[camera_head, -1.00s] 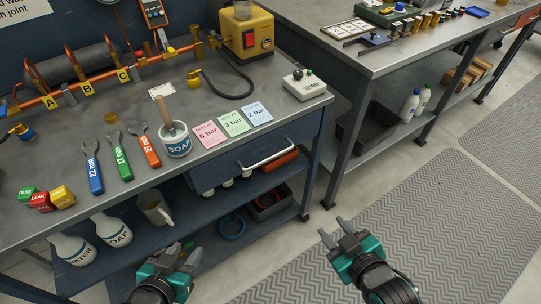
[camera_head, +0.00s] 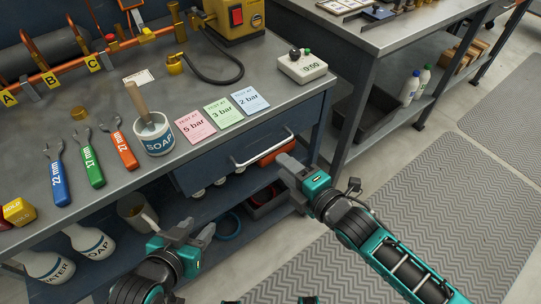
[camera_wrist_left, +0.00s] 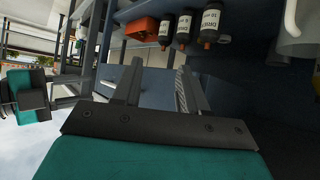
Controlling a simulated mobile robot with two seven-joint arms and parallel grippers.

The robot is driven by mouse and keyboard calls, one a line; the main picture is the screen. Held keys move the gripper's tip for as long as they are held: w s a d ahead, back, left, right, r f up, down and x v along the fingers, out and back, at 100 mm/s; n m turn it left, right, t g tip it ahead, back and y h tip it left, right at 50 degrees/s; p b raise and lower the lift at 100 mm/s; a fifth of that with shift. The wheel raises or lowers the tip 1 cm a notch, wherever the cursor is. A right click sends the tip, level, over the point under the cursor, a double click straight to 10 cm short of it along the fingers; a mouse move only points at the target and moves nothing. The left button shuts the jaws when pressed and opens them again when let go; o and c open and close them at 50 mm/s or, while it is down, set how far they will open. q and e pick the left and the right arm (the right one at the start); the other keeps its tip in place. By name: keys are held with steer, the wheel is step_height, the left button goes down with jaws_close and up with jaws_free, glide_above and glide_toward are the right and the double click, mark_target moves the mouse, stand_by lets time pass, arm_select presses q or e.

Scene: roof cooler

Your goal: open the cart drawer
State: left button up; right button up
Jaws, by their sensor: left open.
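The cart drawer (camera_head: 215,170) is a dark blue front under the grey worktop, and it looks shut. Its pale bar handle (camera_head: 262,150) runs across the front. My right gripper (camera_head: 288,183) is just below and right of the handle's right end, with its fingers apart and nothing visible between them. I cannot tell its exact distance from the handle. My left gripper (camera_head: 198,232) is lower and to the left, in front of the lower shelf, open and empty. Its parted fingers also show in the left wrist view (camera_wrist_left: 160,85).
Bottles and a mug (camera_head: 133,212) stand on the lower shelf. A second bench (camera_head: 350,30) stands to the right. The matted floor (camera_head: 440,190) is clear.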

mark_target(267, 153)
steer(key=b+x, duration=0.1)
steer(key=x, duration=0.5)
steer(key=shift+w+a+f, duration=0.1)
steer(key=shift+w+a, duration=0.1)
steer(key=shift+w, duration=0.05)
jaws_close()
stand_by(0.4)
